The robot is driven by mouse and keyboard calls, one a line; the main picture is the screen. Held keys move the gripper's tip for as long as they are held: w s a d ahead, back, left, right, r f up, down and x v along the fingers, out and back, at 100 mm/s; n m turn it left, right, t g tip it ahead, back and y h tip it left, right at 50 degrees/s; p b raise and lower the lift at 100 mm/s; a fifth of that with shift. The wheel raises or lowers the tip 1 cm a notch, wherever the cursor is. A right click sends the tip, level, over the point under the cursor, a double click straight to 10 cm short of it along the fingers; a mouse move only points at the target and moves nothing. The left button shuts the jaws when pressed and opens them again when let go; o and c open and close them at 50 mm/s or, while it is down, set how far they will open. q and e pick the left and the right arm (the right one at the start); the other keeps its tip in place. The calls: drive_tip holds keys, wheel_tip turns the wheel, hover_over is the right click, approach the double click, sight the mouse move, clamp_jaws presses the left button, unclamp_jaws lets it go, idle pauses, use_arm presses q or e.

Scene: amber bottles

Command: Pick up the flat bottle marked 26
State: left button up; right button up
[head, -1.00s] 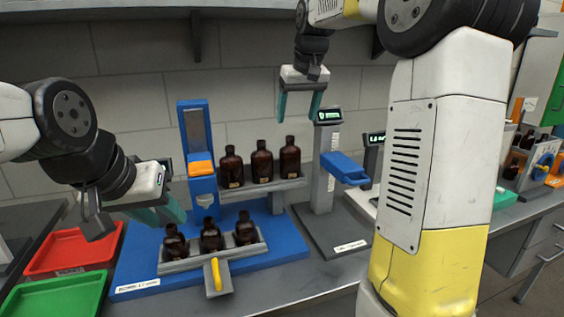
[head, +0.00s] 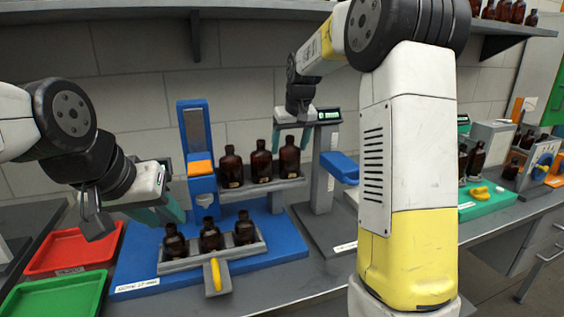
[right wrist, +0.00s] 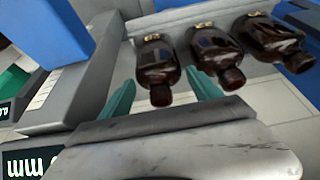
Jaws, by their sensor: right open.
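Three brown bottles stand in a row on the upper grey rack: left (head: 231,168), middle (head: 261,162) and right (head: 290,160). Three shorter brown bottles (head: 210,237) sit in the lower tray. The number 26 is not readable on any label. My right gripper (head: 290,146) is open, its teal fingers above and about the right upper bottle's neck. In the right wrist view, that bottle (right wrist: 157,70) lies between the open fingers (right wrist: 160,86), with nothing gripped. My left gripper (head: 170,206) hangs left of the blue stand; its finger gap is unclear.
A blue base (head: 135,270) carries the rack, with a yellow handle (head: 216,274) at its front. A grey post with a blue arm (head: 340,167) stands close right of the upper rack. Red (head: 75,252) and green (head: 50,298) trays lie at left.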

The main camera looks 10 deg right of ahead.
clamp_jaws()
idle(0.3)
drive_tip(key=shift+r, duration=0.1)
